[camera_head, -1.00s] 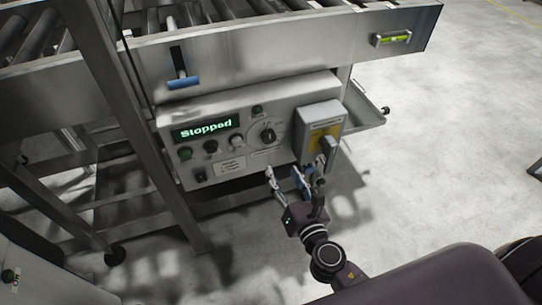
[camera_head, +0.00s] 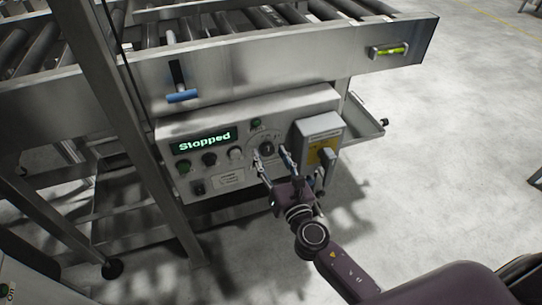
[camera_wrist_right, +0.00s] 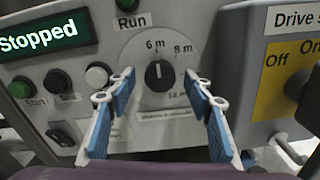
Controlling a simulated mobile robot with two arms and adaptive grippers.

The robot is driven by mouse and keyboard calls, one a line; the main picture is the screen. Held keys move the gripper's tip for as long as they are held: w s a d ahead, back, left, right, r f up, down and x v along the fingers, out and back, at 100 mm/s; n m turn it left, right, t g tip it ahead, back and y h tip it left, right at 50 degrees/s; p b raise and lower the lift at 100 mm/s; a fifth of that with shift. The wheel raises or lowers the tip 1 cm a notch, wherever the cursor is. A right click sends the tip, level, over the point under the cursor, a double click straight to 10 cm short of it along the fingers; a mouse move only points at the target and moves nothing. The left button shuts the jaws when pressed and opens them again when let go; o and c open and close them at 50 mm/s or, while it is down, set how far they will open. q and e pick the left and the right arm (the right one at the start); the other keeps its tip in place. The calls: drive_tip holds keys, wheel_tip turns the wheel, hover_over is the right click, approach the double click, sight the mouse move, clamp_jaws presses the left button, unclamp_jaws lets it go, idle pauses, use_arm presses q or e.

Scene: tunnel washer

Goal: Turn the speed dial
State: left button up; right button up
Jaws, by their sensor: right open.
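The speed dial (camera_wrist_right: 159,75) is a black knob on a pale round plate with marks such as 6 m and 8 m, in the right wrist view. In the head view the dial (camera_head: 267,149) sits on the grey control panel, left of the drive switch box. My right gripper (camera_head: 271,158) is open in front of the dial. In the right wrist view its blue-padded fingers (camera_wrist_right: 161,85) are spread, one on each side of the knob, with visible gaps. Whether they reach its depth I cannot tell. My left gripper is not in view.
The display (camera_head: 205,140) reads "Stopped". Several buttons (camera_head: 209,159) line the panel left of the dial. The drive switch box (camera_head: 318,146) juts out close on the right. A blue-handled lever (camera_head: 182,96) is above, on the roller conveyor's side (camera_head: 290,62).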

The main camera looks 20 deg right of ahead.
drive_tip(key=c, duration=1.2)
drive_tip(key=shift+o, duration=0.2)
